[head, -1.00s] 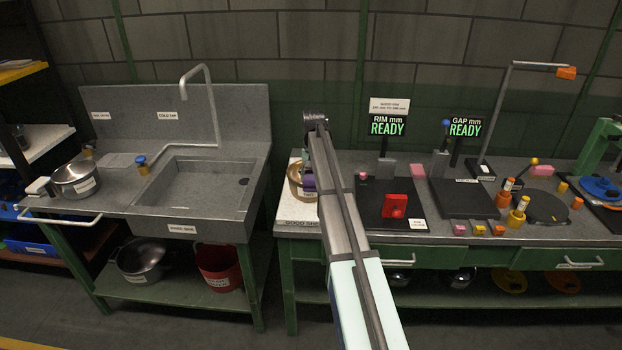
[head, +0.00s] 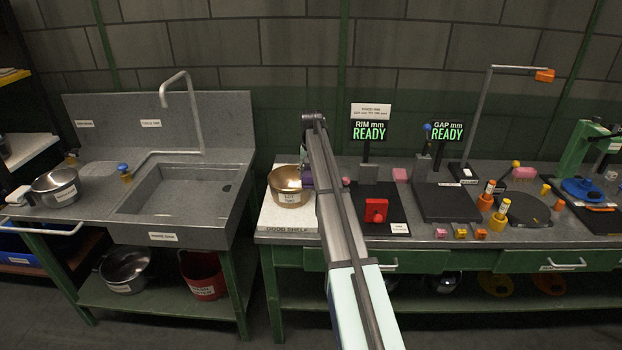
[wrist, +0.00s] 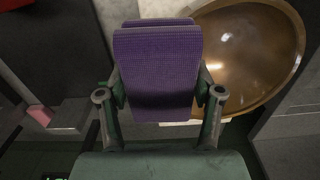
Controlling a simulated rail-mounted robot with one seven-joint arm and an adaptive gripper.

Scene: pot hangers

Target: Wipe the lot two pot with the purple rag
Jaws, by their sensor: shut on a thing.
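The copper-coloured pot (head: 289,187) stands on the white board at the left end of the right bench, with a label reading "LOT TWO" on its side. In the wrist view the pot's hollow inside (wrist: 250,55) shows at the upper right. My gripper (wrist: 158,105) is shut on the purple rag (wrist: 158,70), which hangs folded between the fingers. In the head view a small part of the rag (head: 307,176) shows at the pot's right side, mostly hidden by my arm. The rag is beside the pot's rim; I cannot tell whether they touch.
The white board (head: 275,222) is marked "GOOD SHELF". A black gauge with a red block (head: 375,211) stands right of my arm. The sink (head: 180,190) is at left, with a steel pot (head: 56,187) beside it.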

